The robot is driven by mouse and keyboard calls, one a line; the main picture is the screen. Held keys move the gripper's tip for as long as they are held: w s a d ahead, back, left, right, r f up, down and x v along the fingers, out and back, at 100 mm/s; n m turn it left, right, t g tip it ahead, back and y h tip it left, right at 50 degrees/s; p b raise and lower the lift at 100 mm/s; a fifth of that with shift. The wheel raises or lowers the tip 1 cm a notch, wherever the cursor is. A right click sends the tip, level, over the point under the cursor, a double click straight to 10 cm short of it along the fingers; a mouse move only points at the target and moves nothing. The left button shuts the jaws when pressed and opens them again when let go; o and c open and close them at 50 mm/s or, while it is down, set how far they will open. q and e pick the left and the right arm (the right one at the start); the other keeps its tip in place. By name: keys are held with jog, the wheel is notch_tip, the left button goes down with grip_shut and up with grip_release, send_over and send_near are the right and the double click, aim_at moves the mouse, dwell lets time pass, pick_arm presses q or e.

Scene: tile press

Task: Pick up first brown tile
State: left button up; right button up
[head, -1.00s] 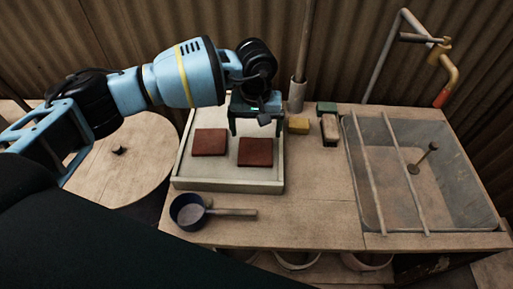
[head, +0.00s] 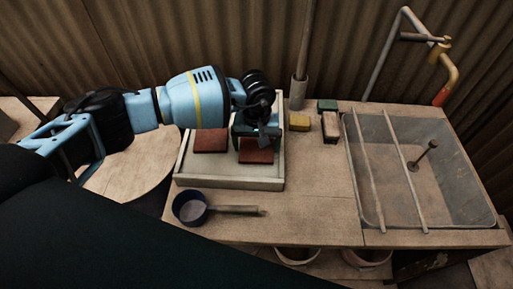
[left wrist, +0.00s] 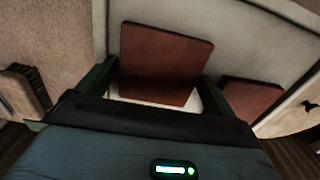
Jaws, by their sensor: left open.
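Two flat reddish-brown tiles lie in a pale shallow tray (head: 225,184). The right tile (head: 257,156) is partly covered by my left gripper (head: 257,140). The left tile (head: 211,140) is partly covered by my arm. My left gripper is open and points down over the right tile. In the left wrist view that tile (left wrist: 165,60) lies between the two spread fingers (left wrist: 155,85), and the other tile (left wrist: 252,98) lies outside them to the right. I cannot tell whether the fingers touch the tile. My right gripper is not in view.
A dark pan (head: 191,208) with a handle sits in front of the tray. A yellow block (head: 299,122), a green block (head: 327,105) and a brown-topped block (head: 330,126) lie right of the tray. A sink (head: 440,170) with bars and a tap (head: 447,75) is at right.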

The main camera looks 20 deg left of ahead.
aim_at(256, 149)
pick_arm(q)
jog(key=shift+c, duration=0.4)
jog(key=c, duration=0.7)
jog(key=shift+r, duration=0.15)
jog(key=shift+w+r, duration=0.1)
jog(key=shift+r, duration=0.55)
jog(key=shift+s+r, duration=0.15)
jog(key=shift+r, duration=0.35)
jog(key=shift+s+r, duration=0.15)
jog(key=shift+r, duration=0.35)
jog(key=s+d, duration=0.2)
jog(key=s, duration=0.5)
jog(key=s+d+r, duration=0.1)
jog(key=s+d, duration=0.1)
jog(key=s, duration=0.6)
jog(key=shift+d+r+b, duration=0.25)
jog(key=shift+b, duration=0.1)
